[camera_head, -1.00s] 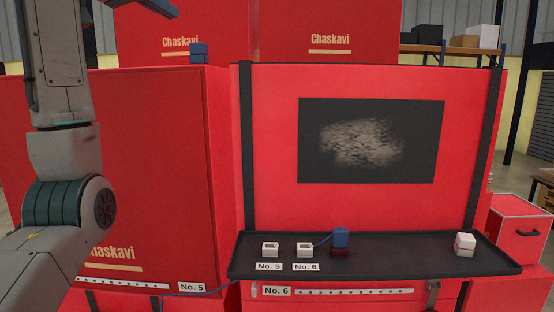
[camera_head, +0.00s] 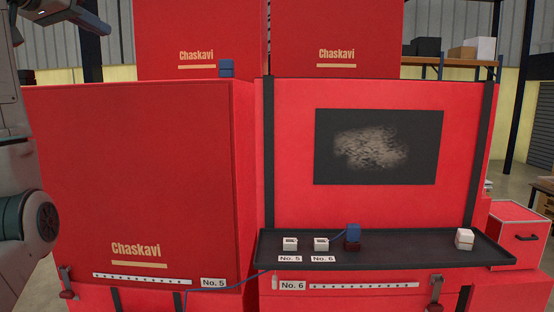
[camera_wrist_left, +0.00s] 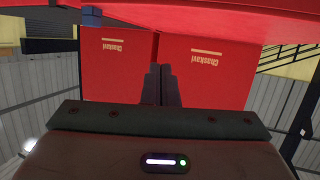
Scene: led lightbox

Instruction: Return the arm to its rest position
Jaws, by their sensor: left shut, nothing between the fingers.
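My left arm stands at the left edge of the head view, partly cut off by the frame. My left gripper (camera_head: 12,10) is high in the top left corner there, mostly out of frame. In the left wrist view its two dark fingers (camera_wrist_left: 160,85) are together with nothing between them. They point towards the red Chaskavi boxes (camera_wrist_left: 118,70), which appear upside down. The gripper is clear of the shelf. My right gripper is not in view.
A black shelf (camera_head: 390,257) holds two white sockets (camera_head: 321,244), a blue block (camera_head: 353,231) on a dark red one, and a white block (camera_head: 464,239). A large red cabinet (camera_head: 140,180) fills the left. A blue cable (camera_head: 230,284) hangs below.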

